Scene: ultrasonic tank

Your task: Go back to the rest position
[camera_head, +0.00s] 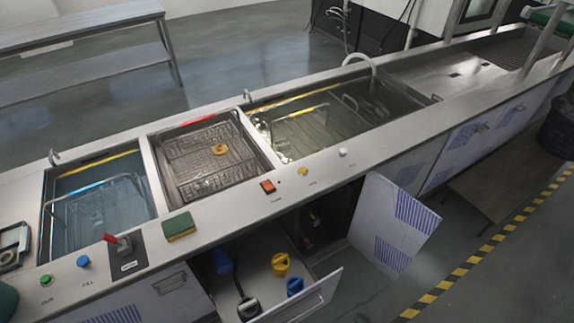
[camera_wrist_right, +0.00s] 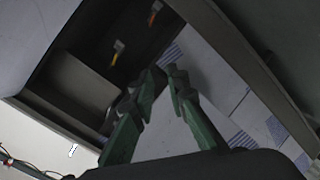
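My right gripper (camera_wrist_right: 167,76) shows in the right wrist view. Its two green fingers lean together, with the tips almost meeting and no held object visible between them. It is in front of an open dark cabinet, whose interior (camera_wrist_right: 85,90) holds small fittings with yellow ends (camera_wrist_right: 118,46). The open door with blue stripes (camera_wrist_right: 215,80) is behind and right of the fingers. I cannot make out either gripper clearly in the head view.
The open cabinet door (camera_head: 392,222) juts out from the counter front. An open drawer (camera_head: 318,297) beside it holds blue and yellow items. Tanks with baskets (camera_head: 207,160) are set in the counter. Floor (camera_head: 495,285) is clear beyond the striped tape.

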